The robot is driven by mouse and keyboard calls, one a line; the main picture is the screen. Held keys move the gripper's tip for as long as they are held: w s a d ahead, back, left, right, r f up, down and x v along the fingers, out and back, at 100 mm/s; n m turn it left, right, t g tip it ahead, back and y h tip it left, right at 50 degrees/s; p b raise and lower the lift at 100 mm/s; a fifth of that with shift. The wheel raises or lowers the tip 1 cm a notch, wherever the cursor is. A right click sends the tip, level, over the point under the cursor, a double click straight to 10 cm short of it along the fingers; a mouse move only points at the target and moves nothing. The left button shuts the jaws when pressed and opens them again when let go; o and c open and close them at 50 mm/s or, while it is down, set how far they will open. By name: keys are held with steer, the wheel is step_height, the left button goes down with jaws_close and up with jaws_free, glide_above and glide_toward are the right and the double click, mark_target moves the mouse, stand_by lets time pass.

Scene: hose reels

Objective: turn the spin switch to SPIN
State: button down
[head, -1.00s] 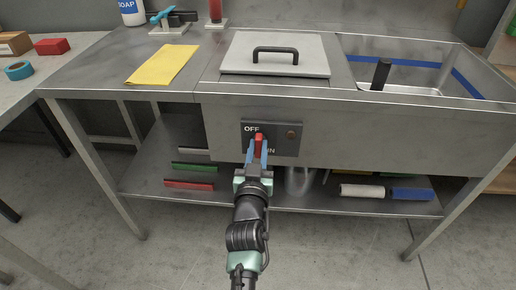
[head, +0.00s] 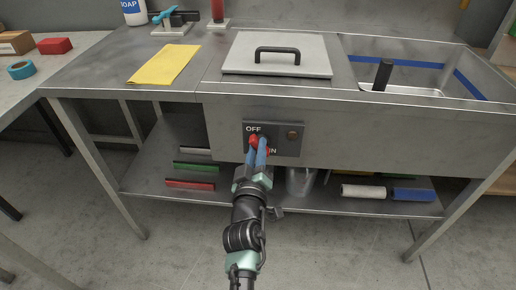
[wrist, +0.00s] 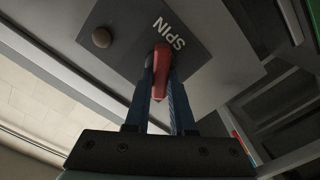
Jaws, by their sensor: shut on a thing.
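The spin switch is a red lever (head: 254,140) on a dark panel (head: 285,147) on the front of the steel sink unit. OFF is printed above it; SPIN below is partly covered by my gripper, but reads clearly in the wrist view. My gripper (head: 258,153) has its blue fingers shut on the red lever, which also shows between them in the wrist view (wrist: 161,70). In the head view the lever slants from upper left to lower right. A dull brown round lamp or button (head: 292,135) sits right of the switch.
A lid with a black handle (head: 277,53) and an open basin (head: 440,75) are above the panel. A yellow cloth (head: 165,63) lies on the worktop. Below, a shelf (head: 300,198) holds brushes, rolls and a clear container (head: 299,182). The floor in front is clear.

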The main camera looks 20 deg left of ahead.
steer(key=n, duration=0.4)
steer(key=shift+a+f+n, duration=0.15)
steer(key=shift+f+n, duration=0.05)
steer(key=shift+n, duration=0.1)
steer(key=n, duration=0.5)
steer(key=shift+s+f+n, duration=0.1)
steer(key=shift+f+n, duration=0.15)
steer(key=shift+n, duration=0.05)
steer(key=c, duration=0.8)
jaws_free()
steer(key=shift+o, duration=0.2)
steer(key=shift+p, duration=0.3)
steer(key=p+v, duration=0.2)
steer(key=v, duration=1.1)
steer(key=shift+r, duration=0.15)
